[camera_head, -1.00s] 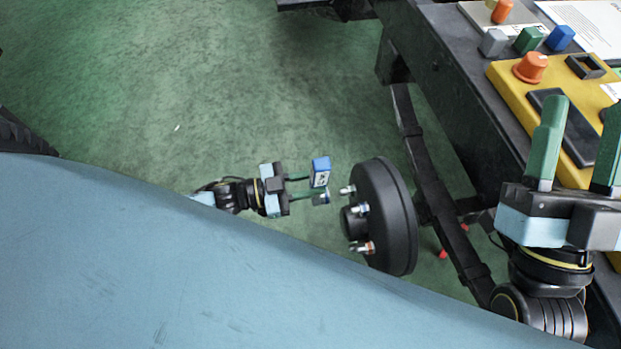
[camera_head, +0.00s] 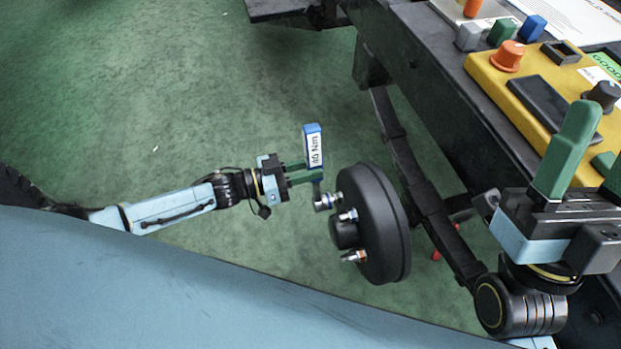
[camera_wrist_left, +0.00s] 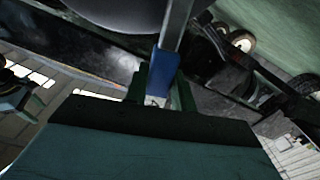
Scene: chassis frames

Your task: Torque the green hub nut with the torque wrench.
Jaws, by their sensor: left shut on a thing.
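My left gripper (camera_head: 305,173) is shut on the torque wrench (camera_head: 313,147), whose blue body carries a white label ending in "Nm". The wrench's metal head (camera_head: 322,203) is at the upper stud of the black hub drum (camera_head: 385,225); I cannot tell whether it is seated on a nut. The left wrist view shows the blue handle (camera_wrist_left: 163,73) between the fingers and its grey shaft running up toward the drum. Other studs show below, one with an orange ring (camera_head: 353,257). No green nut is clearly visible. My right gripper (camera_head: 594,140) is open and empty.
The dark chassis rail (camera_head: 420,75) runs diagonally beside the hub, with a leaf spring (camera_head: 415,180) behind the drum. A yellow unit (camera_head: 490,75) with an orange knob (camera_head: 509,56) sits at right, near grey, green and blue blocks. Green floor left of the hub is clear.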

